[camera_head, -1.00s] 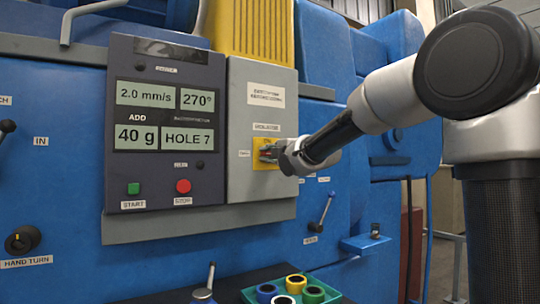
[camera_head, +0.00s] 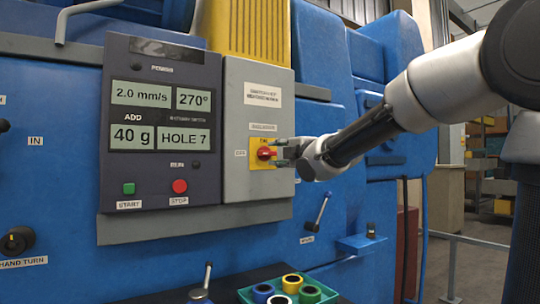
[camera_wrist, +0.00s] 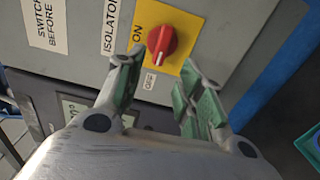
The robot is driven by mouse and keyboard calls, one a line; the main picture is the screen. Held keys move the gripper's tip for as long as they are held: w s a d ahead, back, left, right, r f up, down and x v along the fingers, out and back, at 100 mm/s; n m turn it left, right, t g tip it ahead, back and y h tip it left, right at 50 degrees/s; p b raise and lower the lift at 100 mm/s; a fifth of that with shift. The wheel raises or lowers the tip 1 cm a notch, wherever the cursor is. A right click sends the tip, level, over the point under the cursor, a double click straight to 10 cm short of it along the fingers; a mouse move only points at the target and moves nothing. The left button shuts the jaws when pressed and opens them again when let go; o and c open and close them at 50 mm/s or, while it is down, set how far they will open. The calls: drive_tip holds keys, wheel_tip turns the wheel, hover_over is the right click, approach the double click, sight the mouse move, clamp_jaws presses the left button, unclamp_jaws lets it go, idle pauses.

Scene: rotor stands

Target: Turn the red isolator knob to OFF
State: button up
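The red isolator knob (camera_head: 265,153) sits on a yellow plate (camera_head: 257,163) on the grey box. Its grip bar lies level in the head view, towards the OFF label (camera_head: 240,153) on the left. In the wrist view the knob (camera_wrist: 161,44) shows a pale mark at its lower end, on the side of the OFF label (camera_wrist: 150,80); ON is printed at the plate's left. My gripper (camera_head: 280,152) is just right of the knob in the head view. In the wrist view my gripper (camera_wrist: 157,76) has its green-padded fingers apart, with nothing between them.
The grey box (camera_head: 262,115) adjoins a dark display panel (camera_head: 160,120) with START and STOP buttons. A lever (camera_head: 322,210) stands out below right of the box. A green tray (camera_head: 290,290) with several ringed parts is at the bottom.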

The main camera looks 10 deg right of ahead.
drive_tip(key=v, duration=0.4)
drive_tip(key=shift+s+d, duration=0.1)
drive_tip(key=shift+s, duration=0.1)
drive_tip(key=s+d+f+m+g+h, duration=0.2)
drive_tip(key=s+d+f+m+g, duration=0.1)
drive_tip(key=f+m, duration=0.4)
drive_tip(key=s+d+f+m+g+h, duration=0.2)
drive_tip(key=d+f+m+g+h, duration=0.15)
drive_tip(key=f, duration=0.55)
drive_tip(key=s+d+f+m+g, duration=0.2)
drive_tip(key=s+f+m, duration=0.1)
drive_tip(key=s, duration=0.5)
drive_tip(key=s+d+f+m+g, duration=0.1)
drive_tip(key=s+f+m, duration=0.3)
drive_tip(key=s, duration=0.5)
drive_tip(key=s+d+f+m+g, duration=0.2)
drive_tip(key=s+f+m+g, duration=0.1)
drive_tip(key=s, duration=0.6)
drive_tip(key=shift+d+f+m, duration=0.3)
drive_tip(key=shift+f+m, duration=0.35)
drive_tip(key=shift+f, duration=0.3)
drive_tip(key=shift+s+g, duration=0.15)
drive_tip(key=shift+g, duration=0.1)
